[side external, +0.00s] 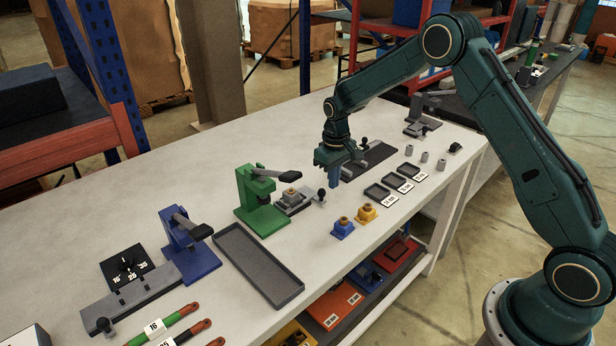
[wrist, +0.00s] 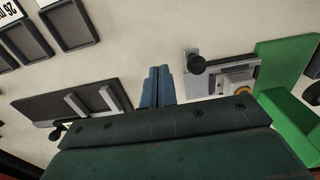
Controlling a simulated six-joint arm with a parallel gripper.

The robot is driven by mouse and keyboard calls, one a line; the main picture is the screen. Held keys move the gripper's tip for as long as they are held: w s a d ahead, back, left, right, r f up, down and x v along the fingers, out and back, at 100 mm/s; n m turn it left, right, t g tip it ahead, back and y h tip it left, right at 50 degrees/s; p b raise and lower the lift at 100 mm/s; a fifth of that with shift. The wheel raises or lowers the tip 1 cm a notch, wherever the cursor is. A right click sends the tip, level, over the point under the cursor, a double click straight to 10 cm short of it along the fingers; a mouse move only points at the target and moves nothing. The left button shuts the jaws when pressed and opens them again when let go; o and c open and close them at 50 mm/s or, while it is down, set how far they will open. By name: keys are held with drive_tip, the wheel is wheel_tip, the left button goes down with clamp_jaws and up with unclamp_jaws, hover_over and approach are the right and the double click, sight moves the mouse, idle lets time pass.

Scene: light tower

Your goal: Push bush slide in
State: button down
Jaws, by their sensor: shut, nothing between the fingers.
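The bush slide (side external: 295,203) is a grey plate with a black knob (side external: 321,194) at its outer end, on the table at the green press (side external: 258,195). A block with a brass-coloured bush (side external: 290,191) sits on it, out in front of the press. The slide (wrist: 215,82), its knob (wrist: 197,64) and the bush (wrist: 241,89) also show in the wrist view, beside the green press (wrist: 285,95). My gripper (side external: 334,184) is shut and empty, pointing down just beyond the knob. In the wrist view the blue fingers (wrist: 157,72) are together, left of the knob and apart from it.
A dark fixture plate (side external: 370,160) lies behind my gripper. Blue (side external: 342,229) and yellow (side external: 366,213) blocks stand near the front edge. Small grey trays (side external: 378,192) lie to the right. A long dark tray (side external: 257,266) and a blue press (side external: 190,245) are at left.

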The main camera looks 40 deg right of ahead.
drive_tip(key=shift+f, duration=0.95)
drive_tip(key=shift+a, duration=5.35)
drive_tip(key=shift+d+r, duration=0.1)
drive_tip(key=shift+d+r, duration=0.7)
drive_tip(key=shift+r, duration=0.15)
drive_tip(key=shift+r, duration=0.15)
drive_tip(key=shift+r, duration=2.4)
